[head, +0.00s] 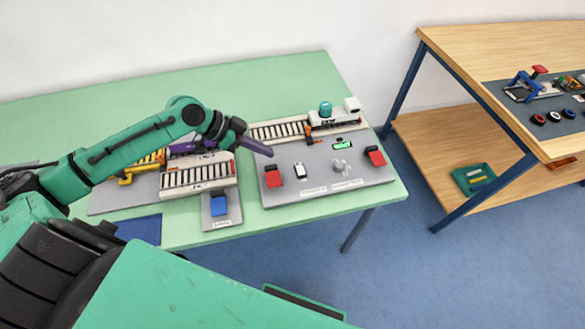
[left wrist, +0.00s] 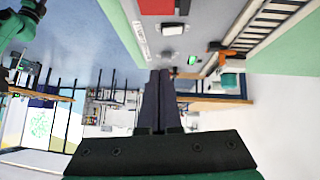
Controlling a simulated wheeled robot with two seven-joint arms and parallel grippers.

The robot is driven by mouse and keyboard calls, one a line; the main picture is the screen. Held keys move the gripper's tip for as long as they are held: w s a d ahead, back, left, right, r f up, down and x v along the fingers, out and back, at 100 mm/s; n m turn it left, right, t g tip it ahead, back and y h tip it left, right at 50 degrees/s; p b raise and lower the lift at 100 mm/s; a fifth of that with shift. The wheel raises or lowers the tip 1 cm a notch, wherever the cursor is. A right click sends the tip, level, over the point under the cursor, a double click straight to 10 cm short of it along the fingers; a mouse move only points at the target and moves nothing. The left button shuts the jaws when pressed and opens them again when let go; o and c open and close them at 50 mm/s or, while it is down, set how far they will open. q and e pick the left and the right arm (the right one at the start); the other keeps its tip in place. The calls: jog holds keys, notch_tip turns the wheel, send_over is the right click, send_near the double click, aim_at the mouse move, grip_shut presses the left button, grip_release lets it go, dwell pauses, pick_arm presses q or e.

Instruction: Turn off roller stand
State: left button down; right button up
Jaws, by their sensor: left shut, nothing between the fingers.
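The roller stand (head: 325,178) is a grey panel on the green table, with a roller conveyor (head: 275,131) along its back. On the panel are a red switch (head: 273,177) at left, a small white switch (head: 300,170), a grey knob (head: 342,167), another red switch (head: 375,156) and a lit green display (head: 343,146). My left gripper (head: 269,153) is shut and empty, above the panel's left part, apart from the switches. The left wrist view shows its closed fingers (left wrist: 160,73), the white switch (left wrist: 172,29) and the green display (left wrist: 193,60).
A second conveyor unit (head: 200,175) stands left of the panel, with a blue switch (head: 219,205) on a grey plate before it. A blue mat (head: 140,229) lies at the front edge. A wooden workbench (head: 505,60) stands at right, across a floor gap.

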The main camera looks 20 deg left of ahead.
pick_arm(q)
jog(key=p, duration=0.1)
send_near(302, 174)
notch_tip(302, 174, up, 3)
jog(key=w+d, duration=0.1)
jog(key=p+x, duration=0.1)
jog(key=x, duration=0.3)
jog(key=shift+d, duration=0.2)
jog(key=f, duration=0.4)
jog(key=shift+s+p, duration=0.25)
jog(key=shift+p, duration=0.1)
jog(key=shift+f, duration=0.15)
pick_arm(e)
jog(key=w+r, duration=0.2)
jog(key=shift+w+a+r, duration=0.1)
jog(key=shift+w+r, duration=0.25)
jog(key=shift+r, duration=0.05)
